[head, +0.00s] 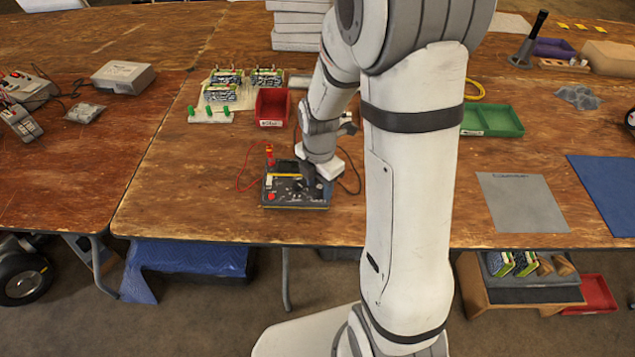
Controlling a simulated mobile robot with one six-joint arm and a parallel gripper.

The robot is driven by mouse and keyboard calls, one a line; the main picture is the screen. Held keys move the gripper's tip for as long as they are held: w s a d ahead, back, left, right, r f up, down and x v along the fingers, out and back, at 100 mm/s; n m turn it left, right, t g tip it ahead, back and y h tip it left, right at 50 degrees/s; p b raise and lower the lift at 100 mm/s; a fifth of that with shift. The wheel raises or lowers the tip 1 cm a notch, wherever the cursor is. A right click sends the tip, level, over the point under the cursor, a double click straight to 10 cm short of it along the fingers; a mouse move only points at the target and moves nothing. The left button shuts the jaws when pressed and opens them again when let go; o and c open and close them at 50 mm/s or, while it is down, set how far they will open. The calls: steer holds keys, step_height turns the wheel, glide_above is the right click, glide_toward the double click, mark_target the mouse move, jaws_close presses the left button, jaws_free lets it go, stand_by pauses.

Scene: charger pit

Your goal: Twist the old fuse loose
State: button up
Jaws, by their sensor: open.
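A dark tester box (296,203) with a grey panel sits near the front edge of the wooden table. A red post stands at its back left, a red heart-shaped mark is on its front left, and red and black leads curl out beside it. My gripper (309,181) is at the right part of the box's top, pointing down. It is small and partly hidden by my own wrist; it is open. I cannot make out the old fuse, and cannot tell whether the fingers are around it or touching the box.
Behind the box stand a labelled red bin (272,106) and upright circuit boards (222,88). A green tray (492,121), a grey mat (521,202) and a blue mat (607,190) lie to the right. The table left of the box is mostly clear. My arm hides the middle.

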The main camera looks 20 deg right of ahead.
steer(key=shift+r+p, duration=0.3)
steer(key=shift+r, duration=3.6)
steer(key=shift+s+r, duration=0.1)
steer(key=shift+r, duration=0.15)
steer(key=s+r+m+t+p, duration=0.1)
steer(key=s+r+m, duration=0.55)
steer(key=m, duration=0.55)
steer(key=s+r+m+t+p, duration=0.2)
steer(key=s+r+m, duration=0.4)
steer(key=m, duration=0.5)
steer(key=m+g+p, duration=0.3)
steer(key=m+p, duration=0.4)
steer(key=p, duration=0.4)
glide_above(320, 187)
step_height(320, 187, down, 12)
steer(key=shift+f, duration=0.25)
steer(key=shift+w+f, duration=0.1)
steer(key=shift+f, duration=4.1)
